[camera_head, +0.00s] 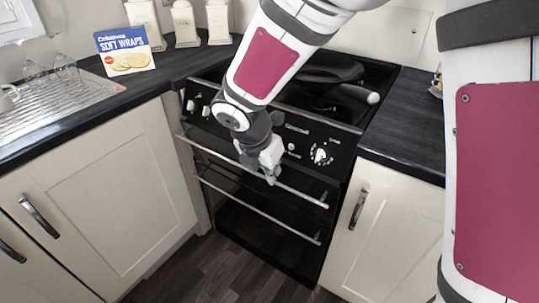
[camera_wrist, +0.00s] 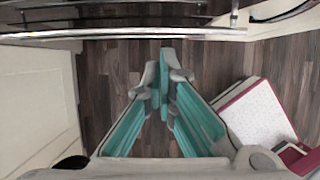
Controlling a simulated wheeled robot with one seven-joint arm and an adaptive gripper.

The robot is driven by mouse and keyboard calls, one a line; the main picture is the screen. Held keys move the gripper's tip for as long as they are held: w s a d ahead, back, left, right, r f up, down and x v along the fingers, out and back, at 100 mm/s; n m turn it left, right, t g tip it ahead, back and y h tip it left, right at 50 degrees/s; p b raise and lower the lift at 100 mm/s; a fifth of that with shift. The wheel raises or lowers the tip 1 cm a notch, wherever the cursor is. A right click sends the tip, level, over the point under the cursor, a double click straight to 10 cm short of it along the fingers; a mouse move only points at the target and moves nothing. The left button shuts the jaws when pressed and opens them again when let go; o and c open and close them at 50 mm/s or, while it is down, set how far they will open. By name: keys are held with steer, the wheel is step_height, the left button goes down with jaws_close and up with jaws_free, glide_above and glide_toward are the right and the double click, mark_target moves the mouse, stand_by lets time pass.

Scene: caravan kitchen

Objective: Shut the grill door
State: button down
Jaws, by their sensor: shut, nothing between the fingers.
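The black cooker has a grill door (camera_head: 222,160) below its control panel, with a long silver handle bar (camera_head: 300,193) across it. I cannot tell whether the door is fully shut or a little open. My gripper (camera_head: 271,177) is shut and empty, pointing down at this upper handle, over the middle-right of the bar. Contact with the bar cannot be made out. In the wrist view my gripper's teal fingers (camera_wrist: 164,62) meet at their tips above the floor, and a silver bar (camera_wrist: 120,34) runs across the top, just beyond the tips.
A lower oven handle (camera_head: 265,213) runs below the grill door. Knobs (camera_head: 320,155) line the panel. A pan (camera_head: 330,72) stands on the hob. Cream cupboards (camera_head: 385,240) flank the cooker. The wooden floor (camera_head: 205,270) in front is clear.

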mark_target(287, 167)
steer(key=b+x, duration=0.2)
steer(key=x, duration=0.5)
steer(key=shift+f, duration=0.1)
steer(key=shift+w+d+r, duration=0.25)
steer(key=shift+w+d, duration=0.3)
steer(key=shift+w, duration=0.2)
steer(key=shift+w+d+r, duration=0.3)
steer(key=shift+w+d, duration=0.25)
steer(key=shift+w, duration=0.25)
steer(key=shift+w+d+r+p, duration=0.3)
steer(key=shift+w+d+p, duration=0.25)
steer(key=shift+p, duration=0.2)
steer(key=shift+w+d, duration=0.1)
steer(key=shift+w, duration=0.15)
